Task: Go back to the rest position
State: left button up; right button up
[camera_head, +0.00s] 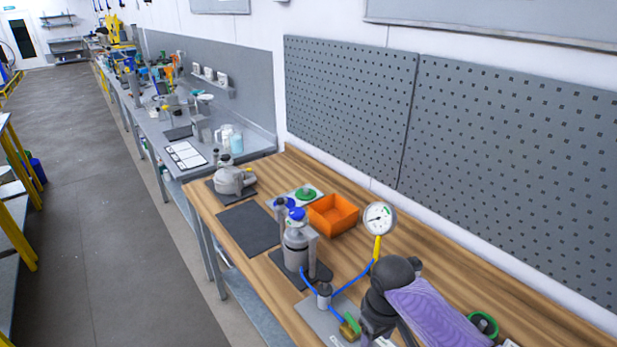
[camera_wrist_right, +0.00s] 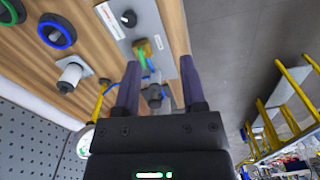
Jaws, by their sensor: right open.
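My right arm, with a purple sleeve and dark wrist, reaches in at the lower right of the head view. Its gripper (camera_head: 372,325) is over the front part of the wooden table, near a small green-and-brass valve (camera_head: 350,325). In the right wrist view the two fingers (camera_wrist_right: 160,88) are apart. A grey fitting (camera_wrist_right: 153,96) shows between them, and I cannot tell its distance. The green-and-brass valve (camera_wrist_right: 144,52) is beyond the fingertips. Nothing is seen held. My left gripper is in neither view.
A pressure gauge (camera_head: 379,218) stands on a yellow stem, joined by blue hoses. A grey bottle with a blue cap (camera_head: 296,245), an orange bin (camera_head: 333,214) and a dark mat (camera_head: 246,230) are on the table (camera_head: 430,260). Pegboards (camera_head: 510,160) stand behind. A clear aisle (camera_head: 110,220) is at left.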

jog(key=s+a+f+t+y, duration=0.15)
jog(key=s+a, duration=0.35)
jog(key=s, duration=0.6)
jog(key=s+d+r+m+t+h, duration=0.1)
jog(key=s+d+r+m+t, duration=0.2)
jog(key=s+d, duration=0.6)
jog(key=s+a+f+g+b, duration=0.15)
jog(key=f+b, duration=0.75)
jog(key=f, duration=0.9)
jog(key=s+f+g+b, duration=0.1)
jog(key=s+f+b, duration=0.2)
jog(key=f+b, duration=1.05)
pick_arm(q)
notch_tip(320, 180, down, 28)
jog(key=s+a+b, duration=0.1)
jog(key=b, duration=0.4)
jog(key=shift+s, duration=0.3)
pick_arm(e)
jog(key=s+d+f, duration=0.1)
jog(key=s+f, duration=0.3)
jog(key=f, duration=0.4)
jog(key=s+d+f+g, duration=0.1)
jog(key=s+f, duration=0.3)
jog(key=f, duration=0.4)
jog(key=s+d+f, duration=0.1)
jog(key=s+f, duration=0.3)
jog(key=f, duration=0.5)
jog(key=shift+s+h, duration=0.25)
jog(key=shift+h, duration=0.1)
